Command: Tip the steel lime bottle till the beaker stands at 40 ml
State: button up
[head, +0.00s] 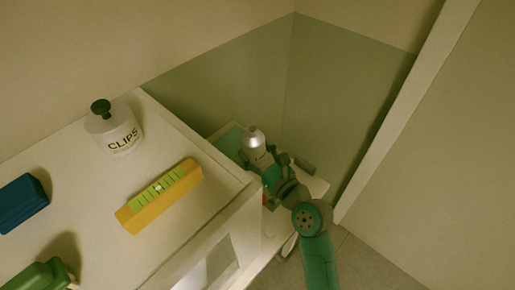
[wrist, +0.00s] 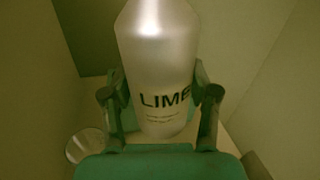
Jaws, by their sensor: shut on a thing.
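The steel lime bottle (wrist: 158,70) stands between my gripper's fingers in the wrist view, with its LIME label facing the camera and its top cut off by the frame edge. In the head view the bottle (head: 254,142) looks upright, low in the corner beyond the counter. My gripper (wrist: 158,95) is shut on the bottle's sides; it also shows in the head view (head: 264,164). A round clear rim at lower left of the wrist view may be the beaker (wrist: 84,146). Its liquid level and marks cannot be read.
A pale counter (head: 95,220) fills the left of the head view. Walls close in behind the bottle; a white post (head: 400,115) stands right.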

jog(key=shift+s+a+r+n+y, duration=0.1)
jog(key=shift+n+y, duration=0.1)
jog(key=shift+n, duration=0.7)
jog(key=shift+s+a+r+n+y, duration=0.1)
jog(key=shift+n+y, duration=0.1)
jog(key=shift+n, duration=0.7)
jog(key=shift+s+a+n+y, duration=0.15)
jog(key=shift+n+y, duration=0.1)
jog(key=shift+n, duration=0.55)
jog(key=shift+s+a+n+y, duration=0.1)
jog(key=shift+n+y, duration=0.15)
jog(key=shift+n, duration=0.55)
jog(key=shift+w+d+f+n, duration=0.1)
jog(key=shift+d+n, duration=0.05)
jog(key=shift+n, duration=0.45)
jog(key=shift+w+d+f+n, duration=0.1)
jog(key=shift+n, duration=0.5)
jog(key=shift+w+d+f+n+y, duration=0.2)
jog(key=shift+n+y, duration=0.1)
jog(key=shift+n, duration=0.5)
jog(key=shift+w+d+f+n+g+y, duration=0.2)
jog(key=shift+f+n+y, duration=0.15)
jog(key=shift+n, duration=0.65)
jog(key=shift+w+d+f+n+g+y, duration=0.15)
jog(key=shift+f+n+y, duration=0.15)
jog(key=shift+n, duration=0.7)
jog(key=shift+a+r+m, duration=0.15)
jog(key=shift+r+m, duration=0.05)
jog(key=shift+m, duration=0.1)
